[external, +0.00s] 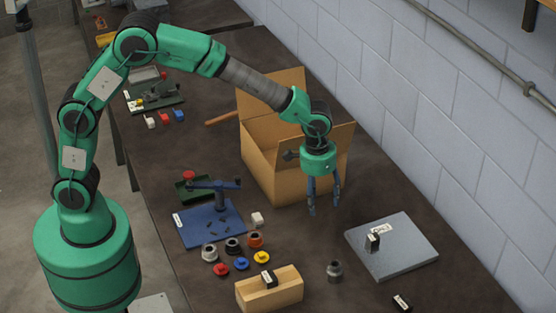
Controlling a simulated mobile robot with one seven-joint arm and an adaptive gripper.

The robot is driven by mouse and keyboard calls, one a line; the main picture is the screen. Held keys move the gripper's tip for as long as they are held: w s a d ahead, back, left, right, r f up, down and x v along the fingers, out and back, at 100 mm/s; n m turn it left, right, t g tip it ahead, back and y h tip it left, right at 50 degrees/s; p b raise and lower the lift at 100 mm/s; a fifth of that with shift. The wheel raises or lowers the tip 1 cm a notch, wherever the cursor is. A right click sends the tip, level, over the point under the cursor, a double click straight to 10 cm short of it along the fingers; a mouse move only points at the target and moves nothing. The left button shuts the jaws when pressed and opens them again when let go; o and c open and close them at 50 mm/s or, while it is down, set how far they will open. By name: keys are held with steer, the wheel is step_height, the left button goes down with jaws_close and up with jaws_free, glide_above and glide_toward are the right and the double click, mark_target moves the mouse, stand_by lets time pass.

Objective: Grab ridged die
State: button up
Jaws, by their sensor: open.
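My gripper (324,206) points down above the dark table, with its two blue fingers apart and nothing between them. It hangs in front of the open cardboard box. No die shows clear ridges at this size, so I cannot tell which is the ridged die. A grey stepped cylinder (334,271) stands alone on the table, below the gripper in the picture.
The cardboard box (261,150) stands open behind the gripper. A grey plate (408,254) with a small labelled block lies right. A wooden block (283,290) is in front, and a blue base with a lever (190,232) is left. A block wall bounds the right side.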

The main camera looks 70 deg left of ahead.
steer(key=g, duration=0.1)
glide_toward(339, 266)
steer(key=d, duration=0.1)
steer(key=shift+s+d, duration=0.15)
steer(key=shift+s, duration=0.25)
steer(key=shift+f, duration=0.1)
steer(key=shift+f, duration=4.15)
steer(key=shift+f, duration=0.1)
steer(key=shift+w+f+b, duration=0.1)
steer(key=shift+f+b, duration=0.45)
steer(key=shift+f, duration=2)
steer(key=shift+r, duration=0.1)
jaws_close()
